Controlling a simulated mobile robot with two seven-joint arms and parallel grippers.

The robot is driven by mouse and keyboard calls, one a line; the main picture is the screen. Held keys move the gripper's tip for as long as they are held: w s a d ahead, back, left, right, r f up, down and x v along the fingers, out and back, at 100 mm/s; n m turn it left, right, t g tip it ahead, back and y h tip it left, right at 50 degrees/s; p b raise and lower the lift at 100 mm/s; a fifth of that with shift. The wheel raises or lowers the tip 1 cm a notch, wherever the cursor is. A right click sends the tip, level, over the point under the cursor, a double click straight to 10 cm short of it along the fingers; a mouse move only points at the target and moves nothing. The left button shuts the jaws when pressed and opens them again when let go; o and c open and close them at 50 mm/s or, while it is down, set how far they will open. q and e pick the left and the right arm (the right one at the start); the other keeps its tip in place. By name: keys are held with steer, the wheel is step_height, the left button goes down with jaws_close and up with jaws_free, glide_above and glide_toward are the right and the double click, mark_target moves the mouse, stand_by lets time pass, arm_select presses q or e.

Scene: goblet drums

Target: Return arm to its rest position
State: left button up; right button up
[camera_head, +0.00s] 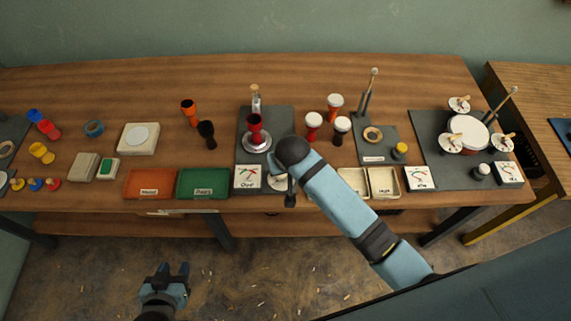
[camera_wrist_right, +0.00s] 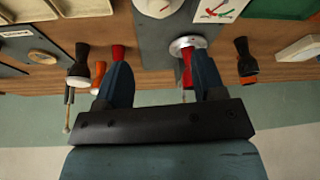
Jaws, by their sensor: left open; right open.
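My right arm (camera_head: 340,200) reaches from the lower right over the front of the table, its dark wrist beside the grey mat. In the right wrist view my right gripper (camera_wrist_right: 160,72) has its two blue fingers spread, with nothing held between them. A red goblet drum shell (camera_head: 255,128) stands on a round metal plate (camera_head: 256,146); in the wrist view the red shell (camera_wrist_right: 187,60) shows beside one finger. My left gripper (camera_head: 173,270) is open and empty over the floor in front of the table.
An orange tray (camera_head: 151,184) and a green tray (camera_head: 203,184) lie at the table's front edge. Several goblet drums, including a red one (camera_head: 313,125), stand right of the grey mat (camera_head: 282,117). An upright rod (camera_head: 369,92) stands farther right. The back of the table is clear.

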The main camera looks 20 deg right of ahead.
steer(key=s+d+f+n+t+y, duration=0.1)
steer(key=s+d+t, duration=0.1)
steer(key=s, duration=0.4)
steer(key=s+d+f+n+t+y, duration=0.1)
steer(key=s+d+f+t, duration=0.1)
steer(key=s, duration=0.4)
steer(key=s+d+f+t+y, duration=0.1)
steer(key=s+d+f+t, duration=0.1)
steer(key=s, duration=0.4)
steer(key=shift+s+d+n, duration=0.35)
steer(key=shift+d+n, duration=0.05)
steer(key=shift+d, duration=0.35)
